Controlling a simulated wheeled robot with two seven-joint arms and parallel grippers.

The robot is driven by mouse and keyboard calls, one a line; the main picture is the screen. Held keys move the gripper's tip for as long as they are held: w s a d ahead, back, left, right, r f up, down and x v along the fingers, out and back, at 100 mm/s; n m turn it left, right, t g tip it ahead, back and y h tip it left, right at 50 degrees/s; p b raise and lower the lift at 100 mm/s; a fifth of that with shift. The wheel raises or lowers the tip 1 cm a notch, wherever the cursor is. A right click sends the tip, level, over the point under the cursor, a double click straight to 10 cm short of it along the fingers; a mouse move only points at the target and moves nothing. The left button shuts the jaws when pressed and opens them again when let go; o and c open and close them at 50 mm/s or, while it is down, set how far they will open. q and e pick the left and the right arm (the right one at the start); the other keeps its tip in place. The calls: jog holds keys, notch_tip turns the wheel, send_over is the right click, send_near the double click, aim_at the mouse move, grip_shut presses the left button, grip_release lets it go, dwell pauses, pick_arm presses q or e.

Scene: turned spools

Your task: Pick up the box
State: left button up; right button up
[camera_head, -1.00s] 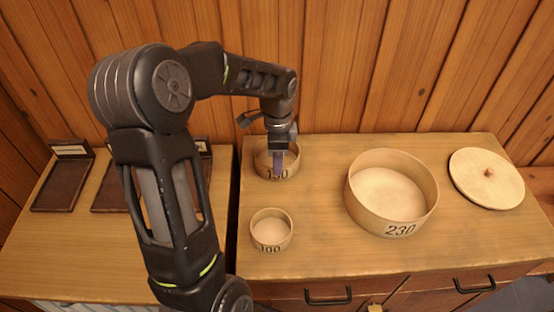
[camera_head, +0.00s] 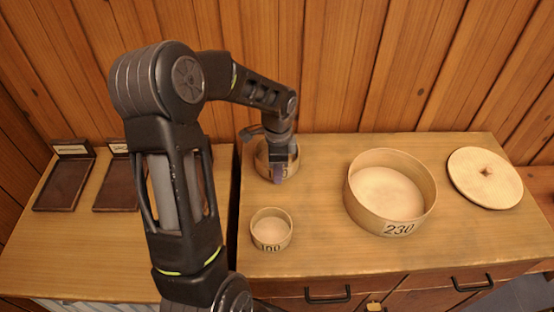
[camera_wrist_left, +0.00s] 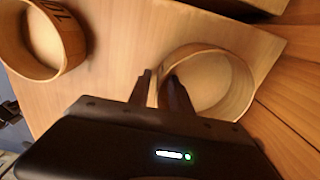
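Round bent-wood boxes stand open on the wooden cabinet top. The one at the back left (camera_head: 291,171) has a partly hidden number on its front, and it also shows in the wrist view (camera_wrist_left: 232,88). My left gripper (camera_head: 279,174) points down at this box. In the wrist view the two fingers (camera_wrist_left: 160,84) are apart, one outside the near wall and one over the inside. I cannot tell whether they touch the wall. A small box (camera_head: 271,230) marked 100 stands in front, and a large box (camera_head: 398,229) marked 230 stands to the right. My right gripper is not in view.
A round lid with a knob (camera_head: 484,180) lies right of the large box. Dark trays (camera_head: 65,186) with small signs lie on the lower table at the left. A plank wall (camera_head: 330,60) rises close behind the boxes. The cabinet's front right is clear.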

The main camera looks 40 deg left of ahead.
pick_arm(q)
grip_shut()
dwell(1.2)
